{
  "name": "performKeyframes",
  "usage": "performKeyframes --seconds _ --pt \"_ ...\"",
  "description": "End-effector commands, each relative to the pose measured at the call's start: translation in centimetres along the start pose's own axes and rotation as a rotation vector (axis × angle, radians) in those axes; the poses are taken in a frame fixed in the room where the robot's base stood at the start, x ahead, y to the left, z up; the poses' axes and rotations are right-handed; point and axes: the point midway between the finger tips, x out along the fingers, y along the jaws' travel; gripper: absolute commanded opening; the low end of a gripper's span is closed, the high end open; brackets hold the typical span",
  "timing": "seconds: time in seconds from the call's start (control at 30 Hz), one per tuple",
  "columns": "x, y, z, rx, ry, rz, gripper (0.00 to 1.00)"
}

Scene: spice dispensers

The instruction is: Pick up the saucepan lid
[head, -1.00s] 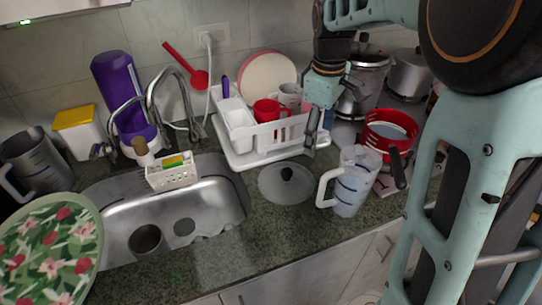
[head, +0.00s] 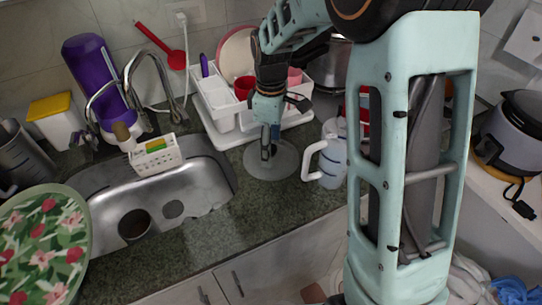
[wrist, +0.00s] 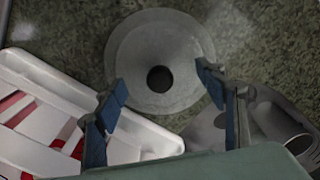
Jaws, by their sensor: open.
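The saucepan lid (head: 285,163) is a round grey disc lying flat on the dark granite counter, between the sink and the measuring jug. In the wrist view the lid (wrist: 128,50) lies ahead of the fingers, with its dark knob (wrist: 160,79) at its centre. My gripper (head: 268,150) is over the lid in the head view and hides its knob there. In the wrist view my gripper (wrist: 162,95) is open, one blue-padded finger on each side of the lid's near part, with nothing between them. I cannot tell the exact height of the fingertips above the knob.
A white dish rack (head: 222,125) with red cups stands just behind the lid. A clear measuring jug (head: 332,160) stands close to its right. The steel sink (head: 100,205) lies to the left. The counter in front of the lid (head: 255,215) is clear.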

Motion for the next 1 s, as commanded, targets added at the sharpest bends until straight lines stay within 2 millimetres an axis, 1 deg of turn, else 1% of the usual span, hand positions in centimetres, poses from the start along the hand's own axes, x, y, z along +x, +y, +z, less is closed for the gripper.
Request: performKeyframes --seconds 0.1,0.3,0.8,0.9,1.0 --pt "0.64 -0.02 0.02 0.0 0.0 0.0 0.65" --pt "0.66 0.0 0.02 0.001 0.0 0.001 0.65" --pt "0.71 -0.01 0.06 0.001 -0.001 0.0 0.1" --pt "0.74 -0.03 0.08 0.001 -0.001 -0.001 0.0" --pt "0.76 -0.04 0.08 0.001 -0.001 -0.001 0.0"
